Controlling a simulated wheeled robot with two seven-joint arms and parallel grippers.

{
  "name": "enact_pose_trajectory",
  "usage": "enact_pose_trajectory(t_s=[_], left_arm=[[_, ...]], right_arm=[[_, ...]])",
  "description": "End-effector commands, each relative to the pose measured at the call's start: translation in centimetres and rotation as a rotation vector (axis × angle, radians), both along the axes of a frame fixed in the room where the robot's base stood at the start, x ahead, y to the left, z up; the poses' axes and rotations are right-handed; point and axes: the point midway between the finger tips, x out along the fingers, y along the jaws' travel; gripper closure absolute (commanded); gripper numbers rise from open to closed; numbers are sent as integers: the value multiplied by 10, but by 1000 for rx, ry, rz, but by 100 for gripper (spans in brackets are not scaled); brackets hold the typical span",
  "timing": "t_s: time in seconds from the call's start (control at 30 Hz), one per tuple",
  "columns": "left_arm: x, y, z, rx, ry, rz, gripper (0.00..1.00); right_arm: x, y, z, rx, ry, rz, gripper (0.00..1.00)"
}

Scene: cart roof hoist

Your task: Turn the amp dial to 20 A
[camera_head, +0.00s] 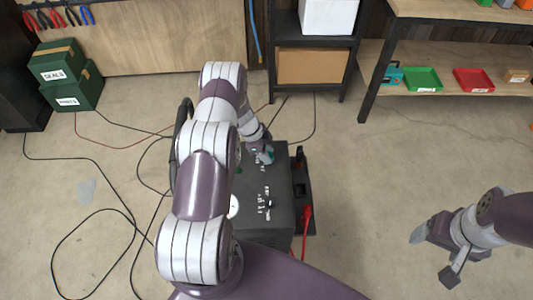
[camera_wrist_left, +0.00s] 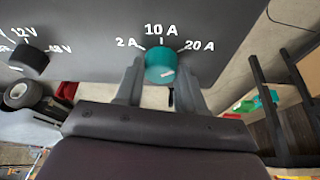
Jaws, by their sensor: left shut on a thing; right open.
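The charger is a dark box (camera_head: 275,218) in the middle of the head view, partly hidden by my left arm. Its teal amp dial (camera_wrist_left: 159,65) shows in the left wrist view below the printed labels 2 A, 10 A and 20 A, which run left to right. A small white mark is on the dial's lower right; which label the dial points at is unclear. My left gripper (camera_wrist_left: 160,80) is shut on the dial, one finger on each side. In the head view this gripper (camera_head: 264,156) is at the panel's far end. My right gripper (camera_head: 433,256) is open and empty over the floor, right.
A black voltage knob (camera_wrist_left: 28,60) with 12V and 48V labels is left of the amp dial. Red cable (camera_head: 306,228) hangs at the charger's right side. Black cables lie on the floor at left. Green boxes (camera_head: 66,75) and a shelf (camera_head: 455,65) stand farther back.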

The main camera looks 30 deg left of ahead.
Motion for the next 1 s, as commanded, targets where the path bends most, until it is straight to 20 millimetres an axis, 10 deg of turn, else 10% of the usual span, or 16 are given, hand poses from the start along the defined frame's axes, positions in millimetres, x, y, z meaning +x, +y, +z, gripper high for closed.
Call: enact_pose_trajectory(t_s=[0.47,0.5,0.57,1.0], left_arm=[[0,-1,0,-1,0,-17,92],[0,-1,0,-1,0,-15,55],[0,-1,0,-1,0,-15,37],[-1,6,16,1,-3,-13,37]], right_arm=[[0,0,-1,0,0,0,19],[0,0,-1,0,0,0,19],[0,0,-1,0,0,0,19],[0,0,-3,0,0,0,19]])
